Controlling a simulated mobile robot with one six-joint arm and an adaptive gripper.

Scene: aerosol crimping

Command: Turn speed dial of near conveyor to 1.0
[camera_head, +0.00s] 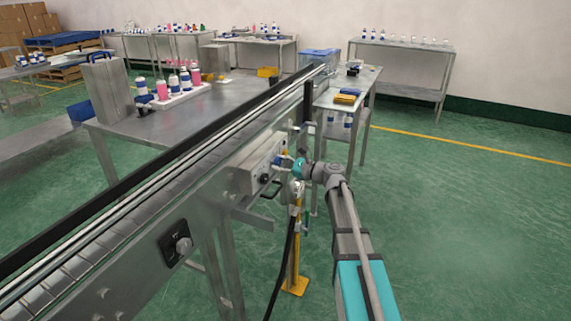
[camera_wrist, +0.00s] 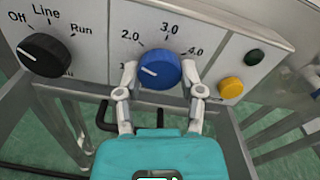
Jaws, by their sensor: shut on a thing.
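The blue speed dial (camera_wrist: 160,70) sits on a grey control panel (camera_wrist: 220,25) in the wrist view. The labels 2.0, 3.0 and 4.0 show around its upper side. No 1.0 label is visible; my left finger covers part of that side. My gripper (camera_wrist: 160,88) is shut on the dial, one finger on each side. In the head view my gripper (camera_head: 287,162) reaches the control box (camera_head: 252,165) beside the conveyor (camera_head: 130,215).
A black Off/Line/Run switch (camera_wrist: 45,55) is left of the dial. A black handle bar (camera_wrist: 103,118) lies below. Open floor lies to the right.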

